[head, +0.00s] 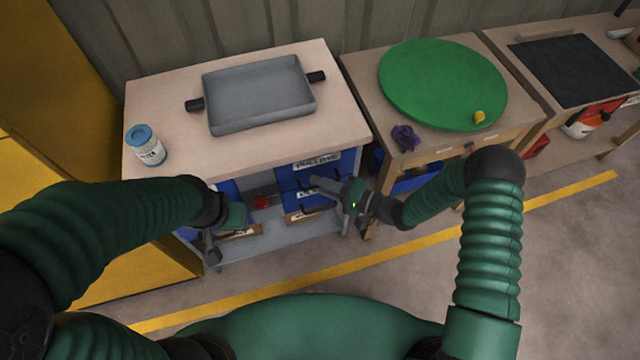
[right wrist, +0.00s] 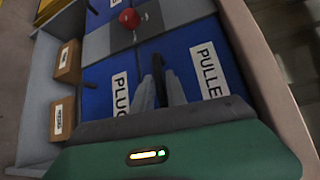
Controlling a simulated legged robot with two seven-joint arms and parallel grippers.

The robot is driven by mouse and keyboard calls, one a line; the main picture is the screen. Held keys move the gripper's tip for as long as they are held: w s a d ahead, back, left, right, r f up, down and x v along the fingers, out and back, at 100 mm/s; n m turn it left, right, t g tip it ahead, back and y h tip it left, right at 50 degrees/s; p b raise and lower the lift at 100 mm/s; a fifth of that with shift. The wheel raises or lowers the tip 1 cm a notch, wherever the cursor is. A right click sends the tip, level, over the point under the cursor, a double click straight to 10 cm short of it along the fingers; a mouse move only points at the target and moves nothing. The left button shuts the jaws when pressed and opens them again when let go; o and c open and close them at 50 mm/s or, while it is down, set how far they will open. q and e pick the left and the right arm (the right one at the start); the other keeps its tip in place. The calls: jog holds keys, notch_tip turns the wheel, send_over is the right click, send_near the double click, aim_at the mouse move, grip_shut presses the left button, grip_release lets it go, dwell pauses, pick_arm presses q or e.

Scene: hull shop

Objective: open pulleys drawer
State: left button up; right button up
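The pulleys drawer is a blue front with a white label (head: 316,161), at the upper right under the near bench. My right gripper (head: 322,186) is in front of this drawer. In the right wrist view its two grey fingers (right wrist: 162,82) point at the drawer front, close together, with a dark bar, seemingly the handle, at their tips. Whether they grip it is unclear. My left gripper (head: 212,245) hangs low by the left drawers, its fingers unclear.
A red ball-like thing (right wrist: 129,18) sits in a grey opening between drawers. A grey tray (head: 258,92) and a blue-lidded jar (head: 146,145) stand on the bench. A second bench carries a green disc (head: 442,84).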

jog(key=shift+d, duration=0.1)
grip_shut()
pick_arm(q)
jog(key=shift+d, duration=0.1)
pick_arm(e)
jog(key=shift+s+f, duration=0.1)
jog(key=shift+s, duration=0.05)
dwell(0.8)
pick_arm(q)
jog(key=shift+r, duration=0.1)
pick_arm(e)
jog(key=shift+s, duration=0.1)
